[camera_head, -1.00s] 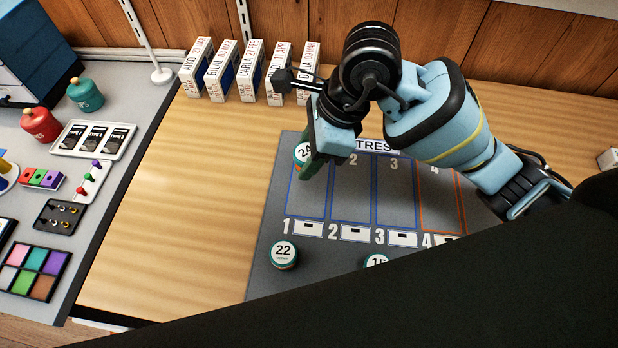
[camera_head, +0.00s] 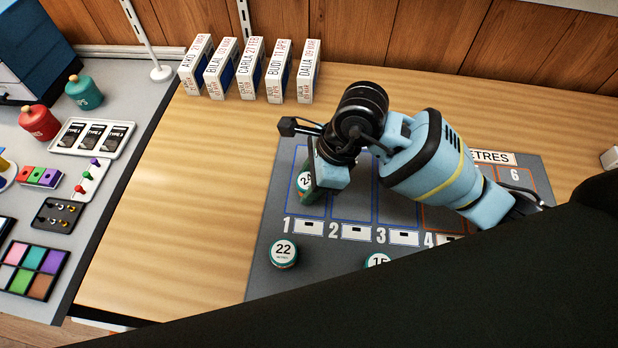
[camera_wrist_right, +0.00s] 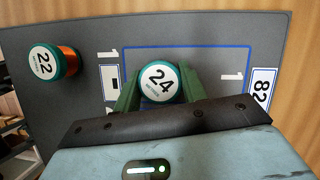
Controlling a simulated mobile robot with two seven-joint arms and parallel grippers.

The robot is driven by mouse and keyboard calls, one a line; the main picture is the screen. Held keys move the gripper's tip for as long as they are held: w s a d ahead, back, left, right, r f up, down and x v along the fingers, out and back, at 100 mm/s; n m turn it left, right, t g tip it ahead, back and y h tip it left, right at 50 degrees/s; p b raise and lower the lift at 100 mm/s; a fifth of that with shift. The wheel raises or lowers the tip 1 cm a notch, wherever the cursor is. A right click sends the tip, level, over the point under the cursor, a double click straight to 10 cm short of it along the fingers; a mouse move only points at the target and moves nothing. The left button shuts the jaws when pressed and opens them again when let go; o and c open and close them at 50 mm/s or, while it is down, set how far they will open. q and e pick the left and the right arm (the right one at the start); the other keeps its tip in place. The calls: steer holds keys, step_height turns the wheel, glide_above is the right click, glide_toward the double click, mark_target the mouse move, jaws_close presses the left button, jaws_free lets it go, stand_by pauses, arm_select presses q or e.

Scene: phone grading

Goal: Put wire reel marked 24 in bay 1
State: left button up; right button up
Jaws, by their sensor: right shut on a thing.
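The wire reel marked 24 (camera_head: 305,181), with a white top and green rim, is between the green fingers of my right gripper (camera_head: 309,188). In the right wrist view the reel (camera_wrist_right: 160,81) shows its 24 label face-on, with a finger at each side. My right gripper (camera_wrist_right: 158,85) is shut on it. The reel is over or in the blue-outlined bay 1 (camera_head: 323,211), inside its outline in the wrist view; whether it touches the mat cannot be told. My left gripper is not in view.
The reel marked 22 (camera_head: 283,253) stands in front of bay 1 on the grey mat (camera_head: 262,215). Another reel (camera_head: 377,261), partly hidden, stands to its right. Several labelled boxes (camera_head: 247,68) line the back. The wooden table left of the mat (camera_head: 190,200) is clear.

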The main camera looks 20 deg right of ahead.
steer(key=shift+f, duration=0.15)
steer(key=o, duration=1)
steer(key=shift+c, duration=0.2)
steer(key=shift+r, duration=0.2)
steer(key=v, duration=1.2)
steer(key=shift+p, duration=0.35)
